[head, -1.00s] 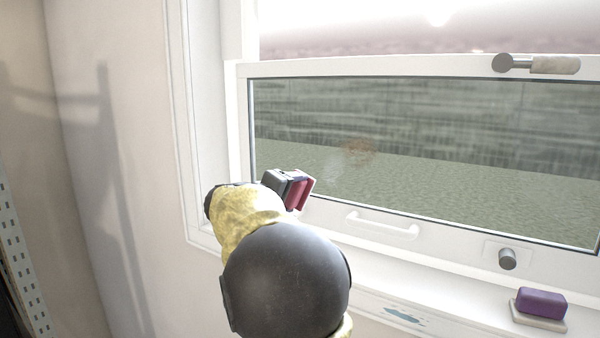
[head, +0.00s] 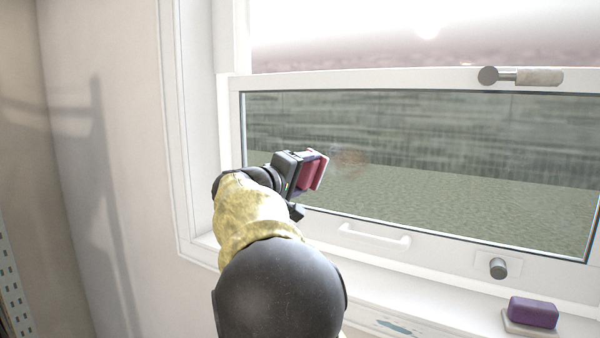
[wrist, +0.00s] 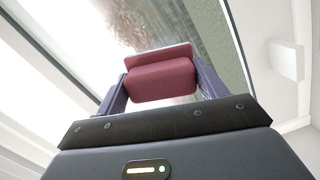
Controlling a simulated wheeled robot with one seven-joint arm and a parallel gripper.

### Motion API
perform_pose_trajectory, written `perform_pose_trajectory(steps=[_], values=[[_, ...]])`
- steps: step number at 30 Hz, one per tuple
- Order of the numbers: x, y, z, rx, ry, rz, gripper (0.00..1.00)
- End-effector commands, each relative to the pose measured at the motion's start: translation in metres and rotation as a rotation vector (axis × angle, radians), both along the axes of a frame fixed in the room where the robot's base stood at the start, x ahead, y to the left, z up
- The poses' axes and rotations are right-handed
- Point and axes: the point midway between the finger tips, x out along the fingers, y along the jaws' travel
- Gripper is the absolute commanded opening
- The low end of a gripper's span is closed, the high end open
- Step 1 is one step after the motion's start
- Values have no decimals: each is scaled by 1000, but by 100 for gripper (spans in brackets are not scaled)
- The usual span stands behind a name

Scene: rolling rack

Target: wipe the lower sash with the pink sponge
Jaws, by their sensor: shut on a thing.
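My gripper (head: 308,172) is shut on the pink sponge (head: 307,174), which has a paler pink layer on its outer face. In the wrist view the sponge (wrist: 160,82) sits between both fingers of my gripper (wrist: 161,90). The lower sash (head: 450,228) is a white frame around a large pane (head: 450,150). A faint brownish smudge (head: 351,160) shows on the pane just right of the sponge. The sponge is in front of the pane's left part; I cannot tell whether it touches the glass. My arm hides the sash's lower left corner.
A white pull handle (head: 375,236) and a grey knob (head: 498,268) stick out from the bottom rail. A latch with a beige grip (head: 540,77) is on the top rail. A purple block (head: 533,312) on a pale dish (head: 520,327) and a bluish smear (head: 395,327) are on the sill.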

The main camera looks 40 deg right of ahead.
Motion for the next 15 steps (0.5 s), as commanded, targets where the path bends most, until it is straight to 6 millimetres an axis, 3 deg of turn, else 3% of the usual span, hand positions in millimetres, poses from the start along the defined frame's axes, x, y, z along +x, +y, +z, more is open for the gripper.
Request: perform_pose_trajectory(steps=[9, 15], values=[[11, -29, 3, -1, 2, -2, 52], [15, -37, 1, 1, 0, -1, 52]])
